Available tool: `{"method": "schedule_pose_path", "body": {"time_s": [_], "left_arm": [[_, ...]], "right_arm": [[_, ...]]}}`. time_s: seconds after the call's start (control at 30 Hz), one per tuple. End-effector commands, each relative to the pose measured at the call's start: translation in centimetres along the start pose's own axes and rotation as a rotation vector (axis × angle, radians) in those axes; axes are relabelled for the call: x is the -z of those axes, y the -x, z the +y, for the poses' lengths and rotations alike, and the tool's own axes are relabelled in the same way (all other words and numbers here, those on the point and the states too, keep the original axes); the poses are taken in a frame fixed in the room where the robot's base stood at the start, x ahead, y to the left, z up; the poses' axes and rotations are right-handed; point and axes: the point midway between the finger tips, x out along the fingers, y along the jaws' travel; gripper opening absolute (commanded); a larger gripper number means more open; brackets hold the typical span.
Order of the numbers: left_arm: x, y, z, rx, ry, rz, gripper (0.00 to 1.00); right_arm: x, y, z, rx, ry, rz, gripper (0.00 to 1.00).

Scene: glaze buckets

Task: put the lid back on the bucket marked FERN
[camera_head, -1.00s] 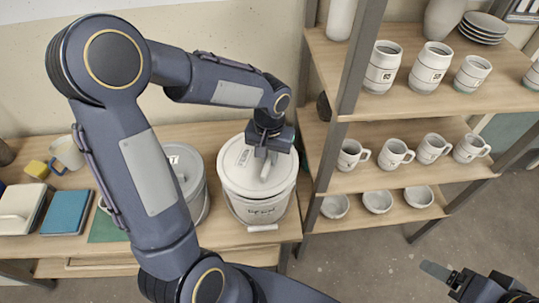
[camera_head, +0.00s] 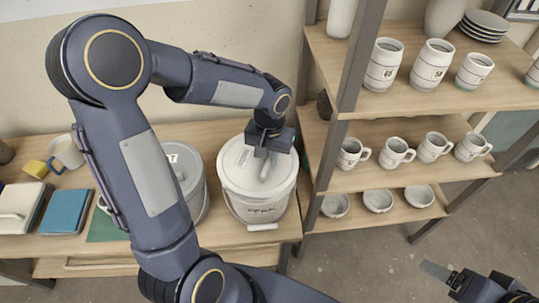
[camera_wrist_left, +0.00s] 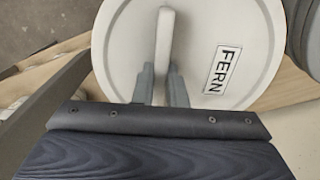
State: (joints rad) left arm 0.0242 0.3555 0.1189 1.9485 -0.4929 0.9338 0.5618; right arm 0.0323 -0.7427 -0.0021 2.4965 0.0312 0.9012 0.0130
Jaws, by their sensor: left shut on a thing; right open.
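The white lid (camera_head: 249,166) lies on top of the white bucket (camera_head: 254,208), which stands at the right end of the workbench. Handwriting on the bucket's front is too small to read surely. In the left wrist view the lid (camera_wrist_left: 115,50) carries a label (camera_wrist_left: 223,70) reading FERN. My left gripper (camera_head: 267,165) is over the lid, shut on its upright handle (camera_wrist_left: 165,40). The lid looks level on the bucket; whether it is fully seated I cannot tell. My right gripper (camera_head: 437,271) is open and empty at the lower right, away from the bench.
A grey-lidded bucket (camera_head: 188,170) stands left of the white one, partly behind my left arm. A shelf unit (camera_head: 400,180) with cups, bowls and vases stands close on the right.

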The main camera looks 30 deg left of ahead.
Motion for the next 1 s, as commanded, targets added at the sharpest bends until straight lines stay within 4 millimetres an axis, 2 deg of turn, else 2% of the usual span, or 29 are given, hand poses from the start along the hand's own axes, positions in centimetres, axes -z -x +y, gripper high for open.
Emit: {"method": "schedule_pose_path", "body": {"time_s": [1.0], "left_arm": [[0.02, -0.57, -0.02, 0.000, 0.000, 0.000, 0.00]], "right_arm": [[-0.25, -0.50, 0.23, 0.000, 0.000, 0.000, 0.76]]}}
